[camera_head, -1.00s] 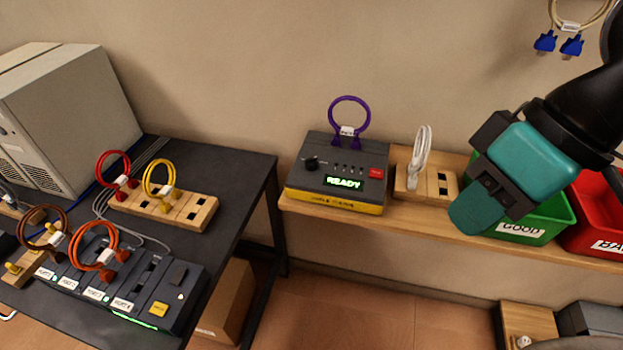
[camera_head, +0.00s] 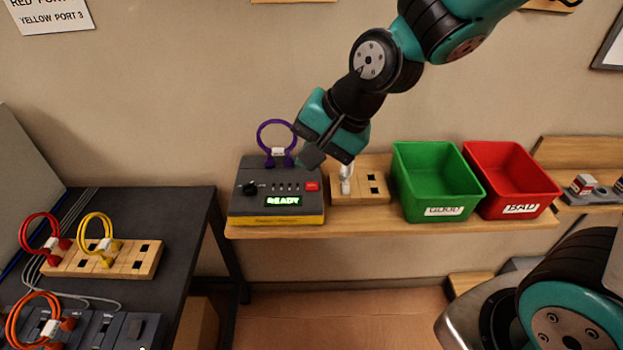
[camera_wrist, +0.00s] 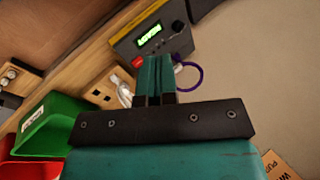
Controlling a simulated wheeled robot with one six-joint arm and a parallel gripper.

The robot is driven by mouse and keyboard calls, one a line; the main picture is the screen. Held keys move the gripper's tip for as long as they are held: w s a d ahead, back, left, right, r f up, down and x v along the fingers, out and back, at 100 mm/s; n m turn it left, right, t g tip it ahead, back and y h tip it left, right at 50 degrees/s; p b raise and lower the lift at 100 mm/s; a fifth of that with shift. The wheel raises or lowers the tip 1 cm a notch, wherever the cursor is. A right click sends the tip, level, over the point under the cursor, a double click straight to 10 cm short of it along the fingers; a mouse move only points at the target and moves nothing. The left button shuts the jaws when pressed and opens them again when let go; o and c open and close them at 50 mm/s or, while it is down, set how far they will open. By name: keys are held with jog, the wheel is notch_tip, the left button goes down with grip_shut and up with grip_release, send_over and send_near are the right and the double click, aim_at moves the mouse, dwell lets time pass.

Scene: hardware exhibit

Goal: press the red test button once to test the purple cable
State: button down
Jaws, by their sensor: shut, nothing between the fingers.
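The tester box (camera_head: 240,205) sits on the wooden shelf, with a lit READY display (camera_head: 283,201) and a black knob. Its red test button (camera_head: 312,187) is at the right of its top; it also shows in the wrist view (camera_wrist: 138,61). The purple cable (camera_head: 260,137) stands as a loop, plugged into the back of the tester; the wrist view shows it just beyond my fingers (camera_wrist: 201,78). My gripper (camera_head: 301,161) is shut and empty, above and behind the button. In the wrist view the fingertips (camera_wrist: 155,60) appear beside the button; contact is not visible.
A wooden block (camera_head: 367,190) with a white cable stands right of the tester. Green GOOD (camera_head: 447,198) and red BAD (camera_head: 529,196) bins are further right. Left, a dark table (camera_head: 187,215) holds red, yellow and orange cables.

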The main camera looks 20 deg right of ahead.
jog(key=w+d+f+m+t+p, duration=0.15)
jog(key=w+f+m, duration=0.25)
jog(key=w+m, duration=0.45)
jog(key=m+t+h+p, duration=0.1)
jog(key=m+t+h, duration=0.15)
jog(key=m, duration=0.55)
send_over(311, 187)
notch_tip(311, 187, down, 5)
jog(key=shift+n+t+y, duration=0.25)
jog(key=shift+t+y, duration=0.15)
jog(key=shift+y, duration=0.05)
notch_tip(311, 187, down, 9)
jog(key=b, duration=0.7)
jog(key=shift+r, duration=0.1)
jog(key=shift+f+b, duration=0.3)
jog(key=shift+f, duration=0.1)
